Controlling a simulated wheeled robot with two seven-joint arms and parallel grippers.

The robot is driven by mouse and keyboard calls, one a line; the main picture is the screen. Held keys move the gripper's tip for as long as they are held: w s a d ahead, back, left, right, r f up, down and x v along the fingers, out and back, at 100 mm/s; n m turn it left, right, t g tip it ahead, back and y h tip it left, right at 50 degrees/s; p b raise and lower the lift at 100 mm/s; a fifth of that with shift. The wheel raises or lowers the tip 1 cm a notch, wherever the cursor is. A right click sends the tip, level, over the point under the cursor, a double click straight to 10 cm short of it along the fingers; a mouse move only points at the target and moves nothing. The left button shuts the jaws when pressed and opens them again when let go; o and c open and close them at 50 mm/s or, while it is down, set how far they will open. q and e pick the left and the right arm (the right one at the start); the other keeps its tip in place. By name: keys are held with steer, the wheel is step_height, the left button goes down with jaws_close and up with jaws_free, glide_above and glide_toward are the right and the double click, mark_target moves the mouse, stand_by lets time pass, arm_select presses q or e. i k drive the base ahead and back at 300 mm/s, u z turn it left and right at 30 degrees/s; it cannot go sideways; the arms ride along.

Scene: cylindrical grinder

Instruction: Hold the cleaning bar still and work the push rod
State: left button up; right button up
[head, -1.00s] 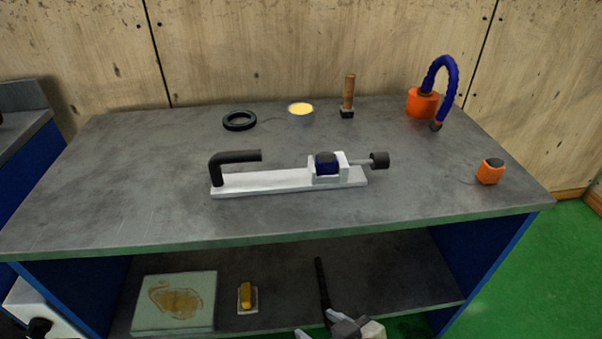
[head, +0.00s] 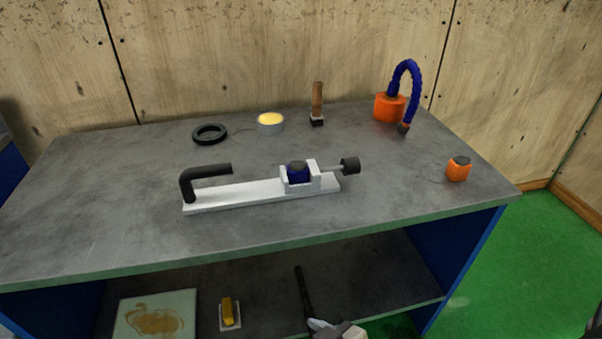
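The cleaning bar (head: 240,195) is a long white bar lying flat on the grey workbench. A bent black handle (head: 187,184) rises at its left end and turns to the right. A white block with a dark blue piece (head: 298,172) sits toward its right end. The push rod (head: 350,165) is a thin rod with a black knob, sticking out to the right of that block. Neither of my grippers shows in the head view, and nothing is touching the bar or the rod.
The bench front is clear. The lower shelf holds several items.

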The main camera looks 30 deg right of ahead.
mark_target(352, 164)
steer(key=k, duration=0.5)
steer(key=z, duration=0.85)
steer(key=i, duration=0.75)
steer(key=u, duration=0.4)
